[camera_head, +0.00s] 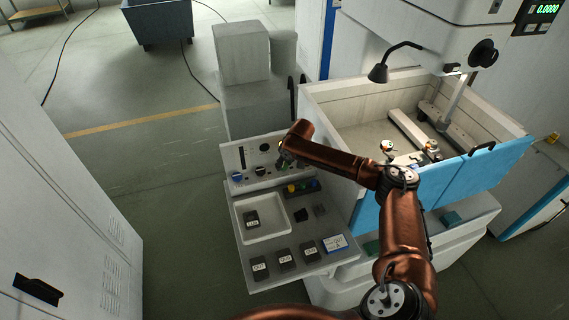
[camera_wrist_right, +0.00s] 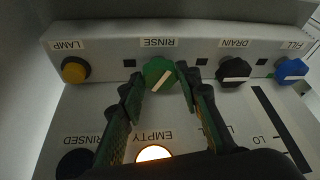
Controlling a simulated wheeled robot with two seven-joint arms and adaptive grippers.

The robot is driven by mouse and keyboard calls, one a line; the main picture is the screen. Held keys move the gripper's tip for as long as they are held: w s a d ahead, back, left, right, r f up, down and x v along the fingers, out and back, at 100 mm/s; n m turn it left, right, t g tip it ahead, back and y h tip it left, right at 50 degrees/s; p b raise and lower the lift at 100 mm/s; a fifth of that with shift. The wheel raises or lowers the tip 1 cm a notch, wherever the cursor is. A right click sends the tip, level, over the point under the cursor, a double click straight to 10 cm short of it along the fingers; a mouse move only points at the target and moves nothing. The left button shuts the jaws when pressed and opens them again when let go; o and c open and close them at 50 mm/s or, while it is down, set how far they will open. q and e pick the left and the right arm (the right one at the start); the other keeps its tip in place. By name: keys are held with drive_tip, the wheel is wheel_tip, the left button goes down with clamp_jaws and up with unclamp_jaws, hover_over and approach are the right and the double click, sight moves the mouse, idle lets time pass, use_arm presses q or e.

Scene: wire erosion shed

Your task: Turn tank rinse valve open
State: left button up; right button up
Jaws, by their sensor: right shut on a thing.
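The tank rinse valve is a green knob (camera_wrist_right: 158,72) under the RINSE label in the right wrist view, where the lettering appears upside down. A pale pointer line on it runs slantwise, up to the right. My right gripper (camera_wrist_right: 162,80) has a finger on each side of the knob and is shut on it. In the head view my right gripper (camera_head: 284,160) is at the upright control panel (camera_head: 246,156) and hides the knob there. My left gripper is not in view.
Beside the rinse knob are the black DRAIN knob (camera_wrist_right: 234,72), blue FILL knob (camera_wrist_right: 290,70) and yellow LAMP knob (camera_wrist_right: 75,70). The EMPTY light (camera_wrist_right: 153,154) glows; the RINSED light (camera_wrist_right: 75,163) is dark. A white tray (camera_head: 240,226) is below the panel; the machine tank (camera_head: 318,92) stands right.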

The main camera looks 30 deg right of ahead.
drive_tip(key=shift+d+r+n+y+p, duration=0.1)
drive_tip(key=shift+n+y+p, duration=0.3)
drive_tip(key=shift+n+p, duration=0.7)
drive_tip(key=shift+d+n+y, duration=0.1)
drive_tip(key=shift+n+y, duration=0.2)
drive_tip(key=shift+n, duration=0.4)
drive_tip(key=shift+w+n+g+y, duration=0.1)
drive_tip(key=shift+n+g+y, duration=0.2)
drive_tip(key=shift+n, duration=0.6)
drive_tip(key=o, duration=1.2)
drive_tip(key=shift+c, duration=0.2)
